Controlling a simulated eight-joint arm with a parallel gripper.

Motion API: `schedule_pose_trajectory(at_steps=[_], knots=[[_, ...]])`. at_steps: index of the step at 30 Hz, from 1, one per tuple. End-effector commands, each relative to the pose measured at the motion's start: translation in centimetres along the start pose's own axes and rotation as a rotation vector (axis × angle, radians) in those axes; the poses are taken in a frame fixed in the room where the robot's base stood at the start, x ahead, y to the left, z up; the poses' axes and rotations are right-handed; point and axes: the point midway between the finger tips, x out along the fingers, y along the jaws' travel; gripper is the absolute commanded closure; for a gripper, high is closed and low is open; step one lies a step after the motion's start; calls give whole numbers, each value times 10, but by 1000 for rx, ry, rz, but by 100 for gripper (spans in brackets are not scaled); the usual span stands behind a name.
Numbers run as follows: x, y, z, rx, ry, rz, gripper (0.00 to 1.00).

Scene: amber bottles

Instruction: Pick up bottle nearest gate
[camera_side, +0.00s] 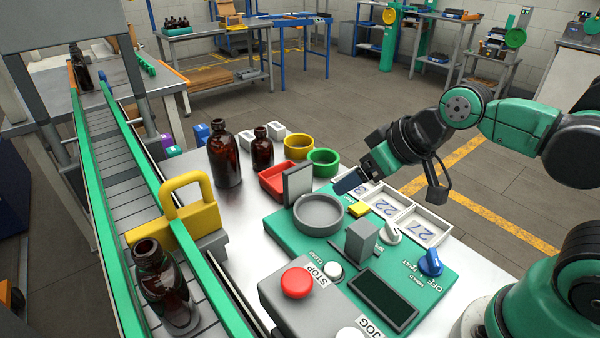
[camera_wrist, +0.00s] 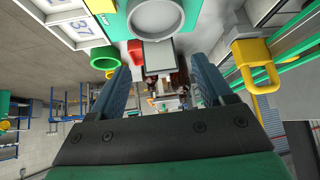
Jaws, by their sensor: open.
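A yellow gate handle (camera_side: 188,210) on a grey block spans the conveyor in the side view; it also shows at the right of the wrist view (camera_wrist: 255,65). An amber bottle (camera_side: 165,290) stands upright on the conveyor just in front of the gate. A tall amber bottle (camera_side: 225,160) and a shorter one (camera_side: 262,150) stand on the table right of the conveyor. Another bottle (camera_side: 80,72) is far back on the conveyor. My gripper (camera_side: 350,184) is above the green panel, away from these bottles. Its two blue fingers are apart and empty in the wrist view (camera_wrist: 162,85).
The conveyor (camera_side: 120,185) has green side rails. The green panel (camera_side: 290,228) carries a grey round dish (camera_side: 318,212), an upright grey plate (camera_side: 298,184) and a red stop button (camera_side: 295,282). A red tray (camera_side: 275,178), yellow ring (camera_side: 298,146) and green ring (camera_side: 323,162) sit behind.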

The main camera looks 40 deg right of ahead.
Motion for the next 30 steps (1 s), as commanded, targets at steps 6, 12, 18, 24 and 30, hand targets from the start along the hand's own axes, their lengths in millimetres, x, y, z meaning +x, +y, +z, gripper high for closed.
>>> schedule_pose_trajectory(at_steps=[6,12,18,24,30], knots=[[4,-117,-27,-385,204,-455,27],[-14,-187,-35,-583,421,-707,27],[-14,-206,-38,-618,476,-752,27],[2,-223,-42,-618,475,-751,27],[17,-240,-46,-617,474,-749,27]])
